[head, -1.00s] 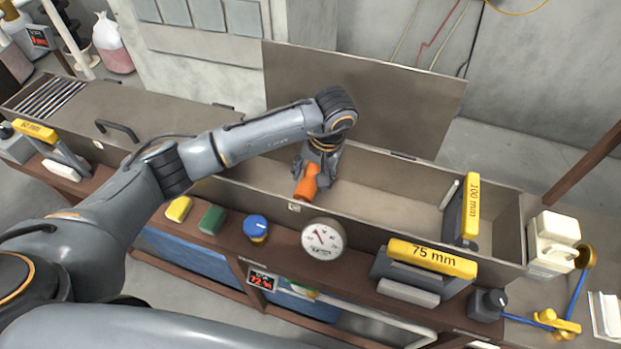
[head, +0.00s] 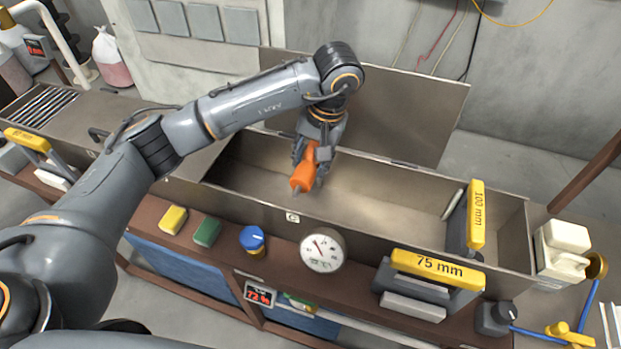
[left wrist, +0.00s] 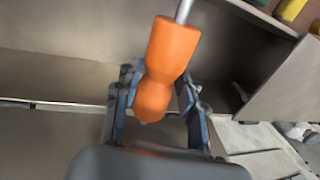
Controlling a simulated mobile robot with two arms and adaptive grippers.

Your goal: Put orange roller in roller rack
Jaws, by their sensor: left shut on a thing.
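My left gripper (head: 308,158) is shut on the orange roller's handle (head: 304,172). The handle slants down toward the front wall of the long metal trough, and a short metal shaft shows at its lower end. In the left wrist view the orange handle (left wrist: 164,68) sits between the two dark fingers, with the metal shaft (left wrist: 184,10) pointing up out of the picture. The roller is held above the trough (head: 390,208). My right gripper is not in view. I cannot tell for sure which thing is the roller rack.
A round gauge (head: 323,250), a blue-capped jar (head: 252,241), and green (head: 207,231) and yellow (head: 173,219) blocks line the front ledge. A raised lid panel (head: 410,110) stands behind. The trough's middle is clear.

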